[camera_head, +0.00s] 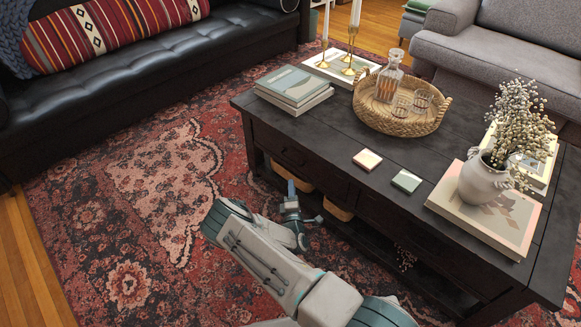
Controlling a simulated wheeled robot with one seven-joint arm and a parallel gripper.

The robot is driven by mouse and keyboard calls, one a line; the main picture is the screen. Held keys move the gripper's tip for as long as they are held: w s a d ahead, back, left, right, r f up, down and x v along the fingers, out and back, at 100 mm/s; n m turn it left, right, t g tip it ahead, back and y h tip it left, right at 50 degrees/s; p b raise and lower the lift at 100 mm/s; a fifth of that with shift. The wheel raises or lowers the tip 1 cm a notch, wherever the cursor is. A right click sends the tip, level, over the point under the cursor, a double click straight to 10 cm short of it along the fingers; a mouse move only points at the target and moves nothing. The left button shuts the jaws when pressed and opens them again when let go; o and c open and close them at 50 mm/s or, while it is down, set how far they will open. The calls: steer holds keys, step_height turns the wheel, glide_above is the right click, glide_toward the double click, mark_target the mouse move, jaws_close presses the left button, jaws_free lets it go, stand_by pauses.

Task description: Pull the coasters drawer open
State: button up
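The dark wooden coffee table (330,150) has drawer fronts along its near long side. A left drawer front (300,157) and a darker one further right (385,215) both look closed. I see no label telling which is the coasters drawer. Two square coasters lie on the tabletop, a pale one (367,160) and a green one (406,181). My gripper (291,188) is in front of the table's near side, below the left drawer front in the picture. It is small and dark here, and whether its fingers are open or touching anything cannot be told.
Books (294,87), a wicker tray (402,119) with a decanter and glasses, brass candlesticks (351,60), and a vase (485,180) on a book stand on the table. Baskets (338,208) sit on its lower shelf. A black sofa (150,75) is left; patterned rug (150,215) lies clear.

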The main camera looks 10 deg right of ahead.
steer(key=w+d+r+b, duration=0.1)
steer(key=w+b, duration=0.3)
steer(key=w, duration=0.7)
steer(key=shift+w+d+r, duration=0.2)
steer(key=shift+d+r, duration=0.15)
steer(key=shift+d, duration=0.05)
steer(key=shift+c, duration=0.3)
jaws_close()
